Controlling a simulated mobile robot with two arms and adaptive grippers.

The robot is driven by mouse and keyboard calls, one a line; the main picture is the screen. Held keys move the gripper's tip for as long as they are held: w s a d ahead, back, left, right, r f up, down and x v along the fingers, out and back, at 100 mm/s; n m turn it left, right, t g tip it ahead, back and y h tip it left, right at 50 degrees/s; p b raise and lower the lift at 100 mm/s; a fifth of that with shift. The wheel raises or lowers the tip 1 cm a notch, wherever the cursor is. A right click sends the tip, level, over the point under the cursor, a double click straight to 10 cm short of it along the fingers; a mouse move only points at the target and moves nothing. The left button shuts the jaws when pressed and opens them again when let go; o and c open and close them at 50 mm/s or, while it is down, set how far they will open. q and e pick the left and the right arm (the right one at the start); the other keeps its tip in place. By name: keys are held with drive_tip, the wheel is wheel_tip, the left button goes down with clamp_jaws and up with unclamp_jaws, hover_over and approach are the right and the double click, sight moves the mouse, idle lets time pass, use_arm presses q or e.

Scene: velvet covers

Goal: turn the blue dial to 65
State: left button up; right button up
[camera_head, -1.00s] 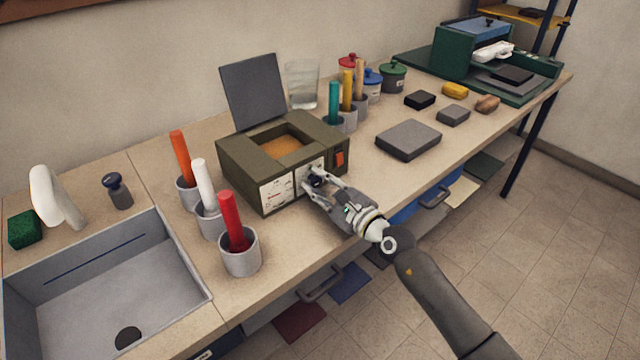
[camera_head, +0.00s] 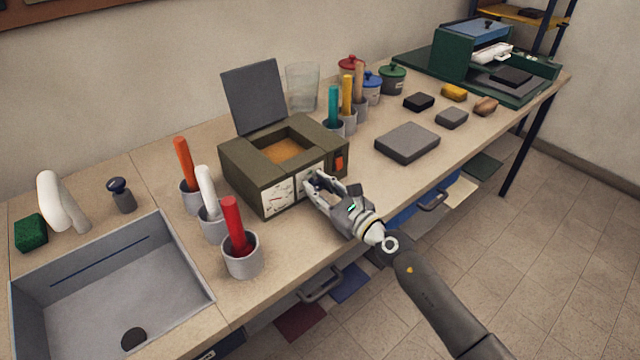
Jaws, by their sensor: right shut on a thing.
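An olive box (camera_head: 250,160) with a raised grey lid (camera_head: 254,96) stands on the bench. Its front has a white panel with a gauge (camera_head: 280,196) and an orange switch (camera_head: 339,162). My right gripper (camera_head: 316,184) is at the front panel, between gauge and switch, with its fingers shut on a small knob there. The fingers hide almost all of the knob, so its blue colour and its setting cannot be read. The gauge needle is too small to read. My left gripper is not in view.
Grey cups with red (camera_head: 235,225), white and orange sticks stand left of the box, beside a sink (camera_head: 85,300). More cups with sticks and a glass (camera_head: 303,88) stand behind. A grey block (camera_head: 407,142) lies to the right.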

drive_tip(key=m+p, duration=0.1)
drive_tip(key=m, duration=0.2)
drive_tip(key=shift+m, duration=0.4)
drive_tip(key=m+p, duration=0.1)
drive_tip(key=m, duration=0.2)
drive_tip(key=shift+m, duration=0.3)
drive_tip(key=m+p, duration=0.1)
drive_tip(key=m, duration=0.2)
drive_tip(key=shift+m+p, duration=0.3)
drive_tip(key=shift+m, duration=0.1)
drive_tip(key=m+p, duration=0.1)
drive_tip(key=m, duration=0.2)
drive_tip(key=shift+m, duration=0.3)
drive_tip(key=m+p, duration=0.1)
drive_tip(key=m, duration=0.3)
drive_tip(key=shift+d+p, duration=0.1)
drive_tip(key=shift+p, duration=0.25)
drive_tip(key=shift+m+p, duration=0.55)
drive_tip(key=shift+m, duration=1.55)
drive_tip(key=shift+f, duration=0.1)
drive_tip(key=o, duration=1.1)
drive_tip(key=shift+c, duration=0.2)
